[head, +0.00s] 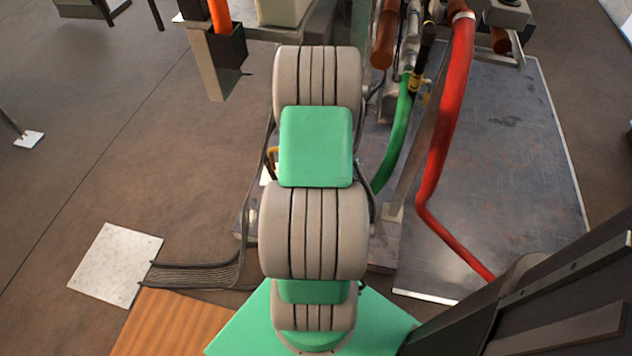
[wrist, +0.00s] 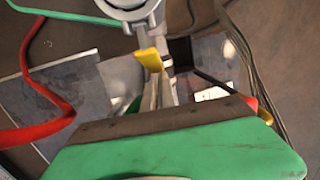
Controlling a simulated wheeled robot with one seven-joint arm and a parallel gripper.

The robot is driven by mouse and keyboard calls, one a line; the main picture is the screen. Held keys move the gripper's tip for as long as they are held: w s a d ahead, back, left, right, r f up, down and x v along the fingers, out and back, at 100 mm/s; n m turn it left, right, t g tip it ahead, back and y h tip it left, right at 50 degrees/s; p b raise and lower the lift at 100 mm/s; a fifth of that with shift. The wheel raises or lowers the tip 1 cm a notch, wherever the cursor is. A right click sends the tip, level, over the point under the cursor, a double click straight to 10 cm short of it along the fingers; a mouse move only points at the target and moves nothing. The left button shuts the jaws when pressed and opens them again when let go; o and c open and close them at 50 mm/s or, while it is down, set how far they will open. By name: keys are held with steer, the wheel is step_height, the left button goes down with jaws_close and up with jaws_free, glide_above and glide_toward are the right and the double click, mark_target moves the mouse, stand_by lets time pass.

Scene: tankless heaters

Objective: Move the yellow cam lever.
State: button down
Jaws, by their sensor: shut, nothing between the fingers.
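A yellow lever (wrist: 150,60) shows in the wrist view, just below a round grey fitting (wrist: 133,10). My gripper (wrist: 160,80) shows in the wrist view as two pale fingers beyond a green body with a brown edge. The fingers are shut with nothing between them, and their tips are close to the lever's lower end. I cannot tell whether they touch it. In the head view my arm hides the gripper. Small yellow parts (head: 415,83) show there on a dark coupling right of my arm; I cannot tell whether they are the same lever.
A thick red hose (head: 447,130) bends down on the right. A green hose (head: 395,140) runs beside my arm. A grey metal plate (head: 510,150) lies on the floor at the right. Thin dark cables (head: 200,274) run to a pale square plate (head: 115,264). The left floor is mostly open.

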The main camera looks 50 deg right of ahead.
steer(key=shift+s+a+f, duration=0.1)
steer(key=shift+a+f, duration=0.1)
steer(key=shift+f, duration=0.4)
steer(key=shift+s+a+f, duration=0.1)
steer(key=shift+a+f, duration=0.1)
steer(key=shift+f, duration=0.35)
stand_by(1.0)
